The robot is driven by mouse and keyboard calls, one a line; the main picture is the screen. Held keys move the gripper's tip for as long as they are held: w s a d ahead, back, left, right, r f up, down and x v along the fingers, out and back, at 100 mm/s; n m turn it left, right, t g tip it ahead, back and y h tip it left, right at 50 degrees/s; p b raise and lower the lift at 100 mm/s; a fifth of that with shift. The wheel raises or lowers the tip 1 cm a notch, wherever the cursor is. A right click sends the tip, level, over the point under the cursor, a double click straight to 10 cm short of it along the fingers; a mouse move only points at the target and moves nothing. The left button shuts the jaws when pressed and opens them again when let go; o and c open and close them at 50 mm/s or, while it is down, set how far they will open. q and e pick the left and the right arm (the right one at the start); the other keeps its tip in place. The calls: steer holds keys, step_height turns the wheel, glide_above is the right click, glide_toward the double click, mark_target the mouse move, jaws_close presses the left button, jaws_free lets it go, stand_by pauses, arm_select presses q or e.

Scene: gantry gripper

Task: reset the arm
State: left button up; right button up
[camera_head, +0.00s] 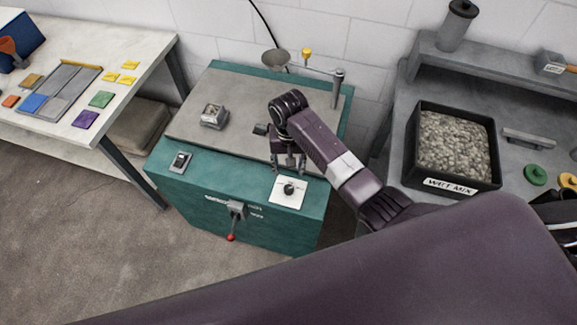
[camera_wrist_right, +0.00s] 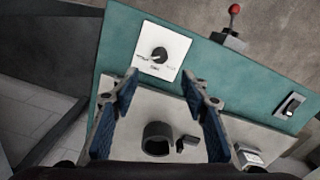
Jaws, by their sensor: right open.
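My right arm reaches in from the right over the teal machine (camera_head: 170,205) in the head view. My right gripper (camera_head: 289,166) points down near the machine's front edge, close to the white dial plate with its black knob (camera_head: 289,189). In the right wrist view, the right gripper (camera_wrist_right: 160,90) is open with blue-padded fingers spread and nothing between them. A dark round ring-shaped part (camera_wrist_right: 158,138) lies on the grey top below the fingers. The black knob also shows beyond the fingertips in the wrist view (camera_wrist_right: 159,55). My left gripper is not in view.
The machine carries a red-tipped lever (camera_head: 231,237), a switch (camera_head: 180,161), a small metal block (camera_head: 214,115) and a swing arm with a yellow knob (camera_head: 306,54). A black WET MIX bin (camera_head: 463,187) stands on the right bench. A table with coloured tiles (camera_head: 85,119) is at left.

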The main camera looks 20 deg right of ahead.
stand_by(0.5)
steer(key=s+d+r+n+t, duration=0.1)
steer(key=s+d+r+n, duration=0.15)
steer(key=s, duration=0.55)
steer(key=s+d+r+n+t, duration=0.1)
steer(key=s+r, duration=0.2)
steer(key=s, duration=0.5)
steer(key=s+d+r+n+t, duration=0.2)
steer(key=s+r, duration=0.1)
steer(key=s, duration=0.5)
step_height(320, 180, down, 32)
steer(key=s+g+b, duration=0.2)
steer(key=b, duration=0.5)
steer(key=s+d+f+b, duration=0.1)
steer(key=s+f+b, duration=0.1)
steer(key=s+f, duration=0.6)
steer(key=s+d+f+g+b, duration=0.1)
steer(key=s+d+f+b, duration=0.1)
steer(key=s+f, duration=0.7)
step_height(320, 180, down, 6)
steer(key=shift+f+b, duration=0.1)
steer(key=shift+b, duration=0.55)
